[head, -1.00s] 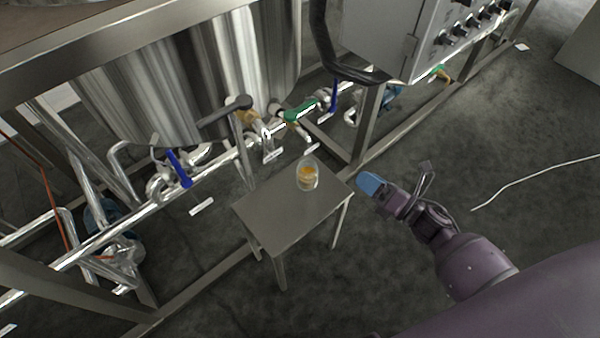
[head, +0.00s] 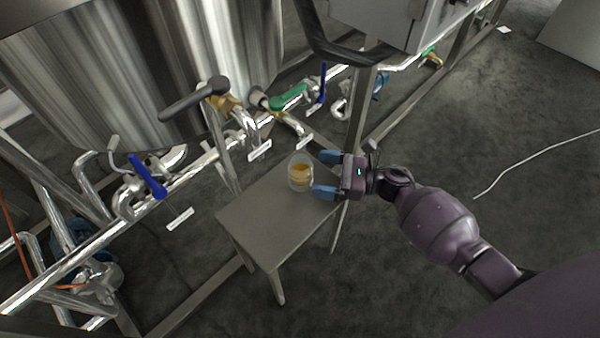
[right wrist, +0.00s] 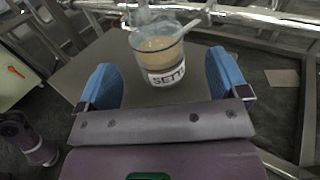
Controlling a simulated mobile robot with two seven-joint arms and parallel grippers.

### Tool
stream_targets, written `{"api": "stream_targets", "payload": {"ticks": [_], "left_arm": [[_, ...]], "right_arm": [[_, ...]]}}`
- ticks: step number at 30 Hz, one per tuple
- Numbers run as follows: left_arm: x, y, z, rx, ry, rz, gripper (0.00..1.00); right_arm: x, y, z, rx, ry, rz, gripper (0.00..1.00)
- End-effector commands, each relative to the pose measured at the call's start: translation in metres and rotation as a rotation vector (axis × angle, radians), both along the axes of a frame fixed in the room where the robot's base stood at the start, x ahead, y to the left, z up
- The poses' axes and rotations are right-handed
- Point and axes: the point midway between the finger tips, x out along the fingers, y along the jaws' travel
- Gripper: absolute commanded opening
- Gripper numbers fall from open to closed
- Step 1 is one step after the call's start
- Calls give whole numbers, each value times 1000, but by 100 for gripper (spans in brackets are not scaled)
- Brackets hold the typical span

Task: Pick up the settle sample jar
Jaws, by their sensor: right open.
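The settle sample jar (head: 300,174) is a clear glass jar with amber liquid, upright on a small grey metal table (head: 262,228). In the right wrist view the jar (right wrist: 160,58) shows a white label with the letters "SETT". My right gripper (head: 322,173) is open, its two blue fingers pointing at the jar from the right. In the right wrist view the gripper (right wrist: 163,82) has the jar ahead, centred between its spread fingers and a little beyond the tips. The fingers do not appear to touch the jar. My left gripper is not in view.
A large steel tank (head: 130,70) stands behind the table, with pipes, a blue-handled valve (head: 147,176) and a green-handled valve (head: 289,97). A grey control box (head: 385,22) hangs above on a frame. Open floor lies to the right, with a white cable (head: 530,158).

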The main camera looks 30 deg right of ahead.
Motion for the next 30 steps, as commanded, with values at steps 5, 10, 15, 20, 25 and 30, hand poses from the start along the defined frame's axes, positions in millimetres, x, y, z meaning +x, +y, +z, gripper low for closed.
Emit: {"api": "stream_targets", "payload": {"ticks": [5,10,15,20,25,30], "left_arm": [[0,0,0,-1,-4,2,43],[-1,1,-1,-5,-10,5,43],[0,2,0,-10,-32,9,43],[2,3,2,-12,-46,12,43],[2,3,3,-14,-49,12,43],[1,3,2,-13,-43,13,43]], "right_arm": [[5,9,0,3,2,0,92],[14,23,1,3,2,0,92],[27,43,2,3,4,0,92],[32,49,3,2,4,-1,92],[32,49,4,2,2,-1,89],[32,49,4,2,2,-1,63]]}}
